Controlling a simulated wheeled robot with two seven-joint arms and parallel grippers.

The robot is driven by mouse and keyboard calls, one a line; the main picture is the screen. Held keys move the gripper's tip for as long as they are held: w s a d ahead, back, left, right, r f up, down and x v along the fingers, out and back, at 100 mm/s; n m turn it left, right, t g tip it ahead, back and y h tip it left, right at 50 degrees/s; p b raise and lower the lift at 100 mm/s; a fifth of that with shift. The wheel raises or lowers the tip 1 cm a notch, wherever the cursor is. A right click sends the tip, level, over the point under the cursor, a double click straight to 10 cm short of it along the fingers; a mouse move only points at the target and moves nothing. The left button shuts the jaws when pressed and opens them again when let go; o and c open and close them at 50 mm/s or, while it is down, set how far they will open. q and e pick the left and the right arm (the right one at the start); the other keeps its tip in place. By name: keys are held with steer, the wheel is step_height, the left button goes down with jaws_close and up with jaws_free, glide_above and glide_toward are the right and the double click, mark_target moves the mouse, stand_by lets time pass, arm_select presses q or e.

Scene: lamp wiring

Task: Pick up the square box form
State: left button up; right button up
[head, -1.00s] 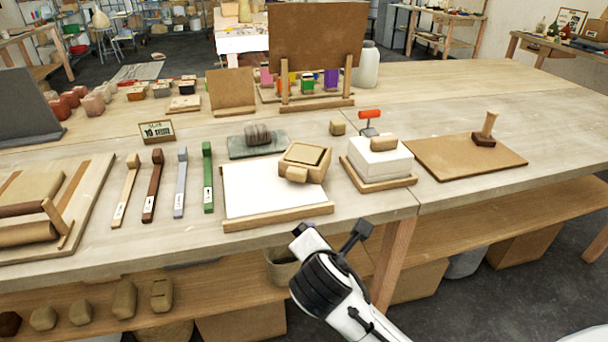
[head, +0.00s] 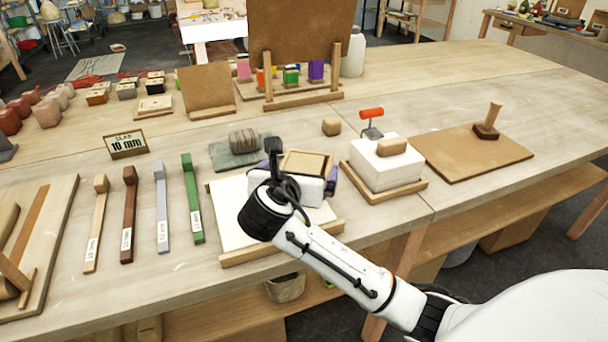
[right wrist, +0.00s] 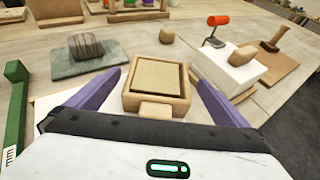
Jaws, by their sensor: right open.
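The square box form (head: 307,160) is a light wooden square frame with a tan inner panel and a small block handle on its near side. It lies on a white sheet on a wooden-edged board (head: 240,257). My right gripper (head: 298,182) is over its near side and hides part of it. In the right wrist view the box form (right wrist: 180,103) lies between and beyond the two purple fingers of the open right gripper (right wrist: 158,85). I see no contact between fingers and form. My left gripper is not in view.
Right of the form stands a white block (head: 378,172) with a wooden handle on a board. Behind lie a striped stone (head: 244,141) on a green slab and a small wooden cube (head: 332,126). A green stick (head: 192,200) and other sticks lie left.

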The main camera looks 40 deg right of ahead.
mark_target(305, 168)
steer(key=x, duration=0.2)
steer(key=f+x, duration=0.1)
steer(key=x, duration=0.2)
steer(key=shift+f, duration=0.15)
steer(key=shift+a, duration=0.1)
steer(key=c, duration=1)
